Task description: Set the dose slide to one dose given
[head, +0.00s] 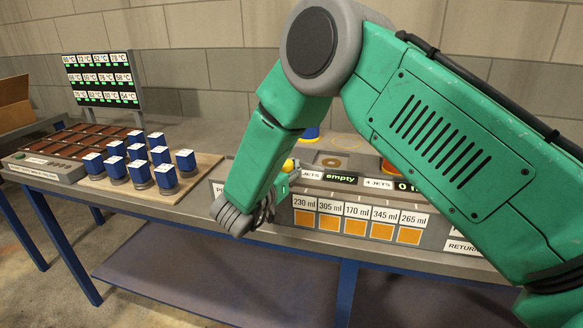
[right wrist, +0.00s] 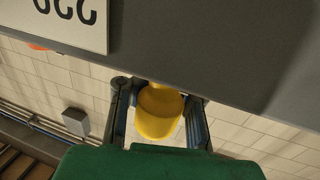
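My right gripper (head: 262,212) is at the front edge of the grey dose panel (head: 333,241), beside the leftmost label, "230 ml". In the right wrist view a yellow knob (right wrist: 160,112) sits between the two fingers of my right gripper (right wrist: 160,108), against the dark grey panel edge. I cannot tell whether the fingers touch it. The knob looks like the dose slide's handle, but its track and setting are hidden. In the head view my right forearm and wrist cover that end of the panel. My left gripper is not in view.
Several blue-and-white jars (head: 139,172) stand on a wooden board (head: 183,187) at the left. A display board (head: 102,79) with temperature readings stands behind them. A small screen (head: 341,178) on the panel reads "empty". Orange squares (head: 355,225) sit below the ml labels.

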